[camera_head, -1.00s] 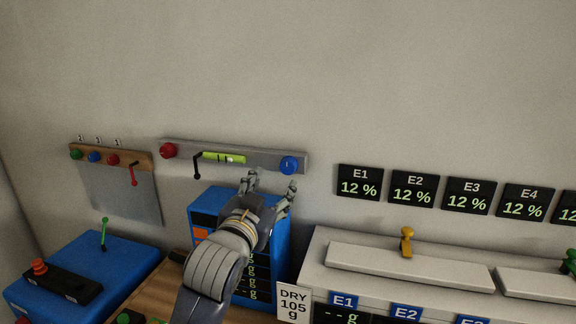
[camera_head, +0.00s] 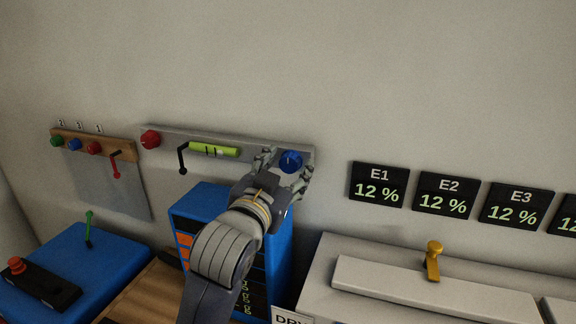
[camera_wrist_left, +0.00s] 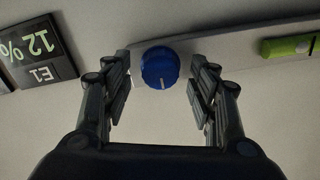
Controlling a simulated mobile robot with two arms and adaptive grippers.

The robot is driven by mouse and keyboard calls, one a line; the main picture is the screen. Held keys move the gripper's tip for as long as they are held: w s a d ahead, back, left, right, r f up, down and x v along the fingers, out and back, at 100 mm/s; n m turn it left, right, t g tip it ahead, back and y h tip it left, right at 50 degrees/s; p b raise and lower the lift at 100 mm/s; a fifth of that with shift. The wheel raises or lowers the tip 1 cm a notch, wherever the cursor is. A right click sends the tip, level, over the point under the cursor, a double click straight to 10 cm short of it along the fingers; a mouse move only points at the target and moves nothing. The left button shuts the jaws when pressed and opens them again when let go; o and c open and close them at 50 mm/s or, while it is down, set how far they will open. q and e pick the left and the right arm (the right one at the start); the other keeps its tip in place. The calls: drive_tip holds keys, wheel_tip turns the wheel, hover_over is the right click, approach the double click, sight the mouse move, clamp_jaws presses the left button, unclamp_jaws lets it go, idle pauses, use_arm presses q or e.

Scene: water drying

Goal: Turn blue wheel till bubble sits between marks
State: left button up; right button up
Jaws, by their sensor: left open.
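The blue wheel (camera_head: 291,161) sits at the right end of a grey bar (camera_head: 240,141) on the wall. The level vial (camera_head: 214,149) is a yellow-green tube with dark marks on the same bar; its bubble looks near the marks at the left, but it is too small to tell whether it lies between them. My left gripper (camera_head: 284,167) is open, its fingers on either side of the blue wheel. In the left wrist view the wheel (camera_wrist_left: 160,68), with a pale pointer line, lies between the open fingers (camera_wrist_left: 160,85), with a gap on both sides. My right gripper is not seen.
A red knob (camera_head: 150,139) and a black lever (camera_head: 183,160) are on the same bar. A blue cabinet (camera_head: 205,197) stands below my left gripper. A white unit (camera_head: 375,262) with a yellow handle (camera_head: 433,260) is at right. The wall above is clear.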

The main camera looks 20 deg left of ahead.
use_arm(q)
drive_tip(key=shift+s, duration=0.2)
drive_tip(key=shift+c, duration=0.3)
drive_tip(key=shift+w, duration=0.1)
drive_tip(key=c, duration=0.9)
drive_tip(key=shift+c, duration=0.5)
drive_tip(key=shift+r+m+p, duration=0.2)
drive_tip(key=shift+m+p, duration=0.5)
drive_tip(key=shift+p, duration=0.25)
drive_tip(key=m+p, duration=0.6)
drive_tip(key=shift+d, duration=0.1)
drive_tip(key=shift+m+p, duration=0.8)
drive_tip(key=shift+m, duration=0.2)
drive_tip(key=m+p, duration=0.5)
drive_tip(key=m, duration=0.1)
drive_tip(key=shift+f, duration=0.1)
drive_tip(key=m+p, duration=0.2)
drive_tip(key=m, duration=0.1)
drive_tip(key=shift+f, duration=0.1)
drive_tip(key=shift+f+m+p, duration=0.1)
drive_tip(key=shift+m+p, duration=0.5)
drive_tip(key=shift+m, duration=0.1)
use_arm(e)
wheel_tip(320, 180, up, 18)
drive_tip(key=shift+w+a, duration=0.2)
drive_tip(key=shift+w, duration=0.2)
